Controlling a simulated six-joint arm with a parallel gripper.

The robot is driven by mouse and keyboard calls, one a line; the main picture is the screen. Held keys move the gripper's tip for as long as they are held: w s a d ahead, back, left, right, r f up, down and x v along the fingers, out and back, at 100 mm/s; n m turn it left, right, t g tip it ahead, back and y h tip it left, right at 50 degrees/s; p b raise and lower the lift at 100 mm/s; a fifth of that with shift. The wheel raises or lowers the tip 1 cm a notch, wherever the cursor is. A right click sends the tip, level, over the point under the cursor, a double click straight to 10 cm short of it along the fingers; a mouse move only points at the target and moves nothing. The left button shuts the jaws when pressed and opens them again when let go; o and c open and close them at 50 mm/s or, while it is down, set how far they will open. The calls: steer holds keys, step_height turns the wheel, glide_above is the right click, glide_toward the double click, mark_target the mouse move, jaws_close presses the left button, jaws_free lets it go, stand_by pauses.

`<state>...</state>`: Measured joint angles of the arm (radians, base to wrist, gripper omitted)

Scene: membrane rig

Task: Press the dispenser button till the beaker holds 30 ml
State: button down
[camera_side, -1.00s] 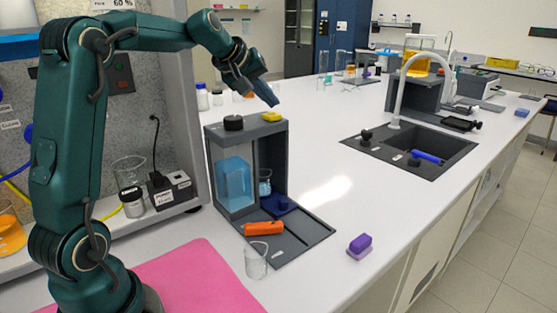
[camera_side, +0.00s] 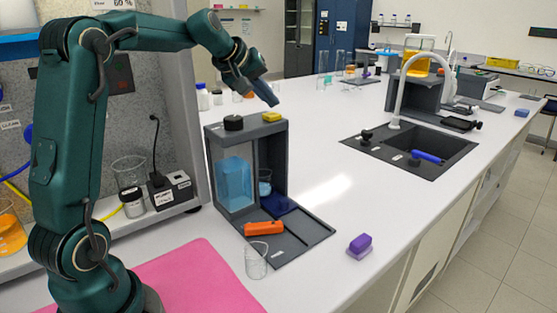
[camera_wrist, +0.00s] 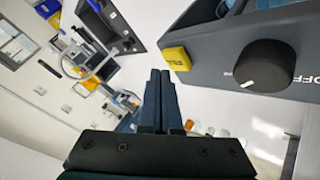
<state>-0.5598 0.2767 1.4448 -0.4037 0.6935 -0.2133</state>
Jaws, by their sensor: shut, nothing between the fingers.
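The dispenser (camera_side: 281,160) is a dark grey frame with a clear tank of blue liquid (camera_side: 234,185). Its yellow button (camera_side: 272,117) sits on the top, right of a black knob (camera_side: 233,123). A small beaker (camera_side: 265,188) with some blue liquid stands inside, partly hidden by the tank and frame; its marks are too small to read. My gripper (camera_side: 274,102) is shut and empty, just above the yellow button in the side view. In the wrist view the shut fingertips (camera_wrist: 160,74) point beside the yellow button (camera_wrist: 177,59), apart from the knob (camera_wrist: 263,67) marked OFF.
An orange object (camera_side: 263,228) lies on the dispenser's base plate. An empty glass beaker (camera_side: 257,262) stands at its front edge. A purple sponge-like block (camera_side: 360,245) lies to the right, and a sink (camera_side: 420,155) is farther back. The white bench between is clear.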

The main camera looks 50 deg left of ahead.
mark_target(269, 116)
steer(key=shift+f, duration=0.15)
steer(key=shift+f, duration=0.3)
steer(key=shift+f, duration=0.6)
stand_by(1.0)
steer(key=shift+r, duration=1)
steer(key=shift+r, duration=2.5)
